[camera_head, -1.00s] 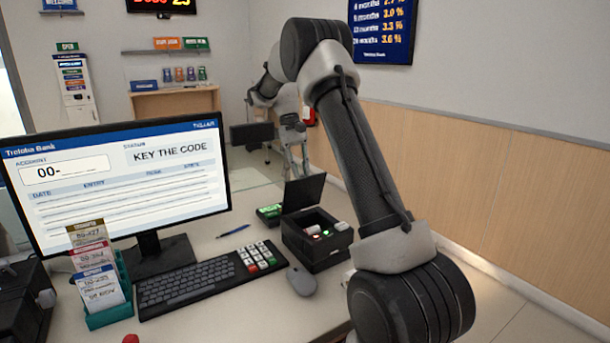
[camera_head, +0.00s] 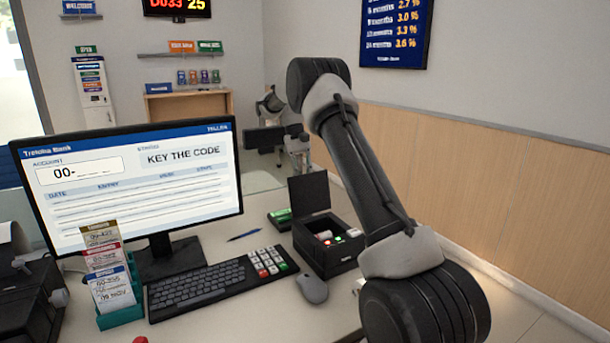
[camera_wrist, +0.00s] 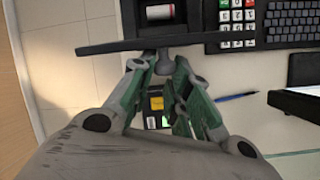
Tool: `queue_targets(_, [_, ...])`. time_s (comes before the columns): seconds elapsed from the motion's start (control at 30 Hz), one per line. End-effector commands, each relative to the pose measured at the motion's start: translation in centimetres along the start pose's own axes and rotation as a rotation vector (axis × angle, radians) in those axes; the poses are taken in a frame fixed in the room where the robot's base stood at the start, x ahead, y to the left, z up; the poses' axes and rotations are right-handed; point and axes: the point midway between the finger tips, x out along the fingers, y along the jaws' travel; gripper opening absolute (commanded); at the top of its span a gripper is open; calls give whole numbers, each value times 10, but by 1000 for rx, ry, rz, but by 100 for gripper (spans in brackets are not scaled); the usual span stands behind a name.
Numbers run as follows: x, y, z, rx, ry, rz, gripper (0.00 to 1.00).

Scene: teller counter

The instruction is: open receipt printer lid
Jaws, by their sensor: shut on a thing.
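The receipt printer (camera_head: 325,254) is a black box on the counter, right of the keypad. Its dark lid (camera_head: 309,194) stands up at the far side, near upright, and the inside with a pale paper roll (camera_head: 324,236) shows. In the wrist view the lid (camera_wrist: 120,46) is seen nearly edge-on, with the open printer and roll (camera_wrist: 160,13) beyond it. My gripper (camera_wrist: 164,66) is shut on a small grey knob on the lid's outer face. In the head view my gripper (camera_head: 301,160) is behind the lid, its fingertips mostly hidden.
A green-and-black device (camera_head: 281,219) sits close behind the printer. A mouse (camera_head: 312,289), keyboard (camera_head: 197,289) and blue pen (camera_head: 245,235) lie to the left. The monitor (camera_head: 130,185) and a teal card holder (camera_head: 121,314) stand further left. A wood-panelled wall (camera_head: 500,190) is at right.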

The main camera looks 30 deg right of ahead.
Motion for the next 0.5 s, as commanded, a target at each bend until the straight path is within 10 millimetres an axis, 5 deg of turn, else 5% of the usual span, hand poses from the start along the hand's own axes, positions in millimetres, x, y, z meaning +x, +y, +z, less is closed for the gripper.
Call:
queue_targets(0.27, [8, -9, 2, -7, -19, -7, 0])
queue_targets(0.3, [8, -9, 2, -7, -19, -7, 25])
queue_targets(0.4, [8, -9, 2, -7, -19, -8, 40])
queue_targets(0.5, [6, -7, 2, -5, -16, -8, 40])
